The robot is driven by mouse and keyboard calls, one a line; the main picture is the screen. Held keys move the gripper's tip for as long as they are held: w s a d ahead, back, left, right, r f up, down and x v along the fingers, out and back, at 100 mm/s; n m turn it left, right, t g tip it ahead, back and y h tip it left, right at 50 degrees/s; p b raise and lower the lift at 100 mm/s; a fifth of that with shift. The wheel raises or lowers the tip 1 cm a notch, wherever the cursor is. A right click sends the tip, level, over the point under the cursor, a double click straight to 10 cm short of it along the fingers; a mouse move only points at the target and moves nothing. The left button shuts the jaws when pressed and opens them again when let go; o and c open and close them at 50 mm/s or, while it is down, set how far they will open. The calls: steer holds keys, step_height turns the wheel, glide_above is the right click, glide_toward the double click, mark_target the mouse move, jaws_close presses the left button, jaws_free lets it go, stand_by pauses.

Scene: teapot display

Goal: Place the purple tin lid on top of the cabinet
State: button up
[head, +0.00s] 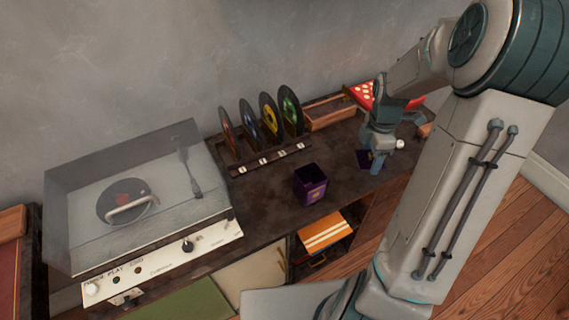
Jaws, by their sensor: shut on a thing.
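The purple tin lid (364,158) is at my gripper (373,165), over the right part of the dark cabinet top (260,216). My gripper points down and is shut on the lid. I cannot tell whether the lid touches the cabinet top. An open purple tin (311,184) with gold marks stands on the cabinet near its front edge, left of my gripper. Part of the lid is hidden by the gripper.
A record player (140,200) with a clear cover fills the left side. A rack of several records (265,155) stands behind the tin. A wooden tray (330,112) and a red item (362,92) lie at the back right. Bare top surrounds the tin.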

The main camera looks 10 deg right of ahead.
mark_target(384, 166)
steer(key=s+d+n, duration=0.1)
steer(key=n, duration=0.1)
steer(key=s+d+n+b, duration=0.1)
steer(key=s+d+n, duration=0.1)
steer(key=shift+f+n, duration=0.2)
steer(key=shift+n, duration=0.1)
steer(key=shift+f, duration=0.1)
steer(key=w+a+f, duration=0.2)
steer(key=w, duration=0.1)
steer(key=w+a+f, duration=0.2)
steer(key=w, duration=0.1)
steer(key=w+a+f, duration=0.2)
steer(key=w+a, duration=0.1)
steer(key=shift+f+b, duration=0.3)
steer(key=shift+f, duration=2.1)
steer(key=shift+f, duration=0.2)
steer(key=o, duration=1)
